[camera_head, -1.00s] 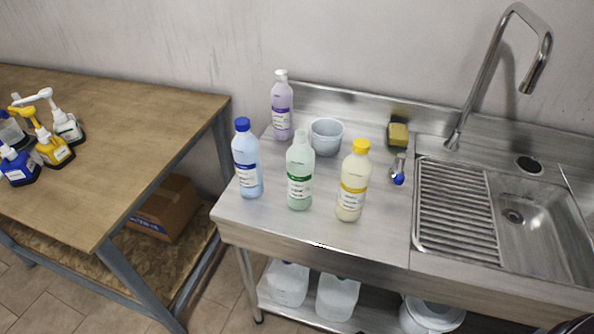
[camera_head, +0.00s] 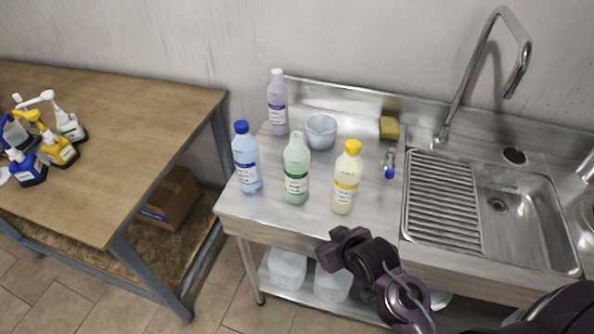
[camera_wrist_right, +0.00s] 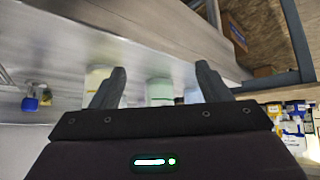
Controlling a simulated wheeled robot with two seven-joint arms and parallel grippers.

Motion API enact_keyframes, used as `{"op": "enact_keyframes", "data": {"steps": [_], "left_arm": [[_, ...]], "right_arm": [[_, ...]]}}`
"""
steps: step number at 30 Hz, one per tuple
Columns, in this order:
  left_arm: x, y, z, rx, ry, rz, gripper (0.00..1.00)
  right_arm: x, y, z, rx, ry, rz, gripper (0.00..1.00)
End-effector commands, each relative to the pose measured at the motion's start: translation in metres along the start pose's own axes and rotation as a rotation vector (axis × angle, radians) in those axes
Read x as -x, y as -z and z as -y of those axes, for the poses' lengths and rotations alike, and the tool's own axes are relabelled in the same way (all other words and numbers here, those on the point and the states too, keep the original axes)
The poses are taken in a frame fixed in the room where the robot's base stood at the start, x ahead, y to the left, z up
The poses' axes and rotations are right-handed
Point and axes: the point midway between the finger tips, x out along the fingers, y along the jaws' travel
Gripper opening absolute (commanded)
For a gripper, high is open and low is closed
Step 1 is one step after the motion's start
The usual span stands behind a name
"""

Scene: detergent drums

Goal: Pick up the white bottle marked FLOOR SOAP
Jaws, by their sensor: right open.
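Four bottles stand upright on the steel counter: lavender with a white cap (camera_head: 278,106), blue (camera_head: 246,165), green (camera_head: 296,172) and yellow (camera_head: 346,182). Their label text is too small to read. I cannot tell which bottle is marked FLOOR SOAP, and none on the counter looks plainly white. My right gripper (camera_head: 340,246) is at the counter's front edge, in front of the yellow bottle and apart from it. In the right wrist view its fingers (camera_wrist_right: 162,82) are spread and empty, with the yellow bottle (camera_wrist_right: 96,78) and green bottle (camera_wrist_right: 160,90) beyond. My left gripper is not in view.
A pale bucket (camera_head: 321,132), sponge (camera_head: 389,127) and small blue-tipped item (camera_head: 389,166) are on the counter. The sink (camera_head: 520,215) and tap (camera_head: 463,95) are at right. Pump bottles (camera_head: 62,150), one whitish, stand on the wooden table (camera_head: 130,120). White jugs (camera_head: 287,269) sit below.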

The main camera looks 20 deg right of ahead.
Motion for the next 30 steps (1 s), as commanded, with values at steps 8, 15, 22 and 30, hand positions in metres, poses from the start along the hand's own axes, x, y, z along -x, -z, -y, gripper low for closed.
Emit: {"op": "enact_keyframes", "data": {"steps": [8, 15, 22, 30], "left_arm": [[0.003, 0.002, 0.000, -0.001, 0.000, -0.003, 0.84], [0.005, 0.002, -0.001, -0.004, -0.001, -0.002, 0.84], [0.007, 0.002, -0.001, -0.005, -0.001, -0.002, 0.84], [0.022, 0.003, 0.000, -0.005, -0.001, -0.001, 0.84]], "right_arm": [[-0.019, 0.041, -0.010, -0.001, 0.012, -0.350, 0.70], [-0.011, 0.071, -0.018, -0.023, 0.036, -0.714, 0.70], [-0.003, 0.082, -0.021, -0.037, 0.045, -0.848, 0.70], [-0.028, 0.117, -0.020, -0.039, 0.045, -0.857, 0.70]]}}
